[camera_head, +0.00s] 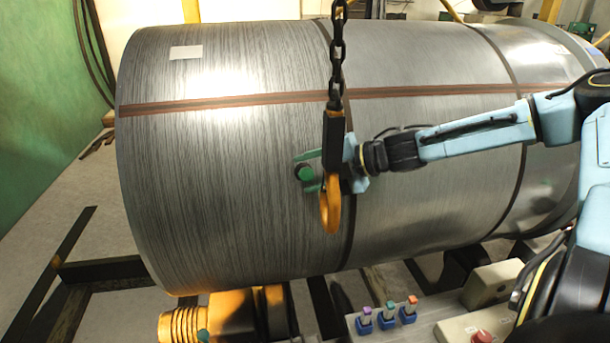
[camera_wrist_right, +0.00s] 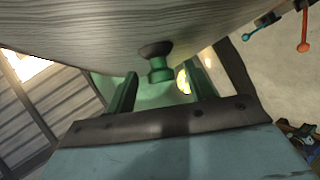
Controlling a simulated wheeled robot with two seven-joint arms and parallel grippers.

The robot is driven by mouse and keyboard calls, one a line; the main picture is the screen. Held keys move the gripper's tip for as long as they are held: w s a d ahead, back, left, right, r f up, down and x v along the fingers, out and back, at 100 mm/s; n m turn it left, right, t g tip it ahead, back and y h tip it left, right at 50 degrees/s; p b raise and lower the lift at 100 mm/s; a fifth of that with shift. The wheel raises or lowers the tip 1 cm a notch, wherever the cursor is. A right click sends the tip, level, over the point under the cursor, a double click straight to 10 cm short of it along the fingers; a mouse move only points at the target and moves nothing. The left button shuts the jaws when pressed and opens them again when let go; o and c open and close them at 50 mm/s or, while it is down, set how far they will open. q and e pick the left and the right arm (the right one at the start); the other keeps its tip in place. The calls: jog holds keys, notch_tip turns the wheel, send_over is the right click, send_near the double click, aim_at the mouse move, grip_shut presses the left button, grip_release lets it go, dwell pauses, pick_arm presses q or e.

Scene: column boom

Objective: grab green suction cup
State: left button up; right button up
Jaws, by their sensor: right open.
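The green suction cup (camera_head: 304,174) is on the side of the large metal cylinder, left of the hanging hook in the head view. In the right wrist view the cup (camera_wrist_right: 158,68) has a green knob and a dark round base against the cylinder. My right gripper (camera_head: 309,171) is open, with its green fingers on either side of the knob. In the wrist view the right gripper (camera_wrist_right: 158,92) shows a gap between each finger and the knob. The hook hides part of the gripper in the head view. My left gripper is not in view.
The metal cylinder (camera_head: 230,190) fills the middle. An orange hook (camera_head: 330,210) on a black chain (camera_head: 338,60) hangs in front of my right gripper. Below are a yellow machine part (camera_head: 225,315) and small blue-based switches (camera_head: 388,312). A control box with a red button (camera_head: 482,336) stands at lower right.

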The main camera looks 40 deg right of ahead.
jog(key=shift+b+x, duration=0.45)
jog(key=shift+x, duration=0.45)
jog(key=c, duration=1.1)
jog(key=shift+o, duration=0.2)
jog(key=shift+r, duration=0.1)
